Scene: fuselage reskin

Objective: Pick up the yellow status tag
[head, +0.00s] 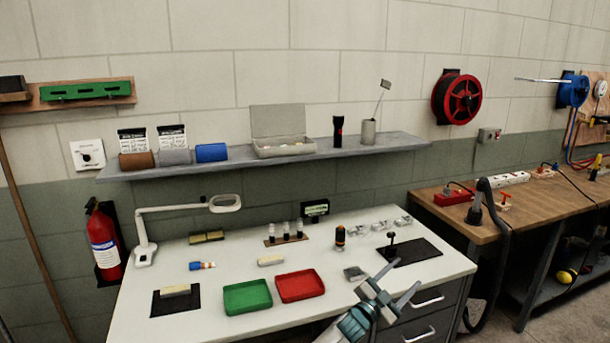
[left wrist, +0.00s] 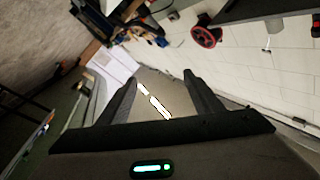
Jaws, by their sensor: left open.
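I cannot make out a thing that is clearly the yellow status tag. A yellowish, dark-edged piece (head: 207,237) lies at the back left of the white bench (head: 225,325). Pale yellow blocks lie at the middle (head: 270,261) and on a black mat at the front left (head: 175,290). My left gripper (head: 405,274) is open and empty over the bench's front right edge, well to the right of these pieces. Its two spread fingers also show in the left wrist view (left wrist: 160,78), with nothing between them. My right gripper is in no view.
A green tray (head: 247,297) and a red tray (head: 300,286) stand on the bench left of my gripper. A lamp (head: 165,210) stands at the back left. A grey shelf (head: 270,158) juts out above the bench. A wooden bench (head: 520,207) stands at the right.

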